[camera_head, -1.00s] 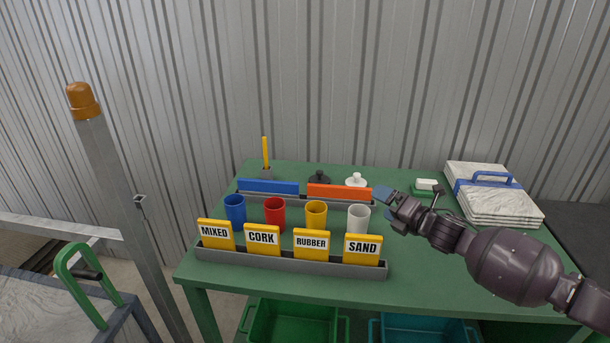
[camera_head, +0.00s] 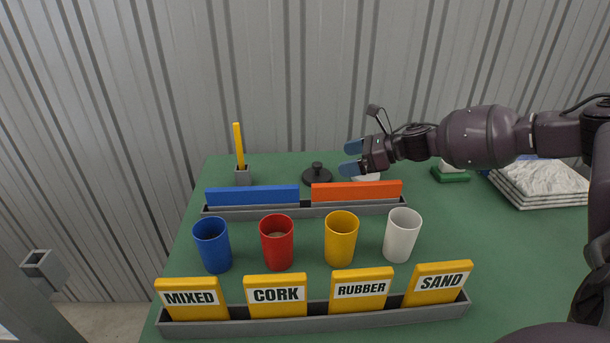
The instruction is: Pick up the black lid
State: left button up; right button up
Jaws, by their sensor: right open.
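The black lid (camera_head: 317,176) is a round disc with a knob on top. It lies on the green table (camera_head: 479,243) behind the orange block (camera_head: 357,192). My right gripper (camera_head: 350,158) comes in from the right with its blue fingertips apart and nothing between them. It is just right of the black lid in the picture and appears above the table. A white lid (camera_head: 366,178) shows below the gripper, mostly hidden by it. My left gripper is not in view.
Blue (camera_head: 212,245), red (camera_head: 277,242), yellow (camera_head: 341,238) and white cups (camera_head: 402,235) stand in front of a rack with a blue block (camera_head: 252,196). Labelled yellow cards stand in a front tray (camera_head: 320,315). A pencil holder (camera_head: 243,177) is left of the lid. Wrapped sheets (camera_head: 540,184) lie right.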

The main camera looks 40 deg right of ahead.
aim_at(313, 174)
jog(key=b+x, duration=0.1)
jog(key=x, duration=0.3)
jog(key=shift+f, duration=0.25)
jog(key=shift+w+a+b, duration=0.3)
jog(key=shift+w+a, duration=0.05)
jog(key=shift+w, duration=0.1)
jog(key=shift+b+x, duration=0.75)
jog(key=shift+x, duration=1.2)
jog(key=shift+w+a+f, duration=0.3)
jog(key=shift+w+a, duration=0.1)
jog(key=shift+w, duration=0.05)
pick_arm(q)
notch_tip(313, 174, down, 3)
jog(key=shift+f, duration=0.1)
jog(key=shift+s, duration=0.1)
pick_arm(e)
jog(key=c, duration=0.7)
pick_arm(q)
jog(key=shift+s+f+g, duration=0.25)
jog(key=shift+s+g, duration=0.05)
pick_arm(e)
jog(key=shift+f, duration=0.15)
jog(key=c, duration=1)
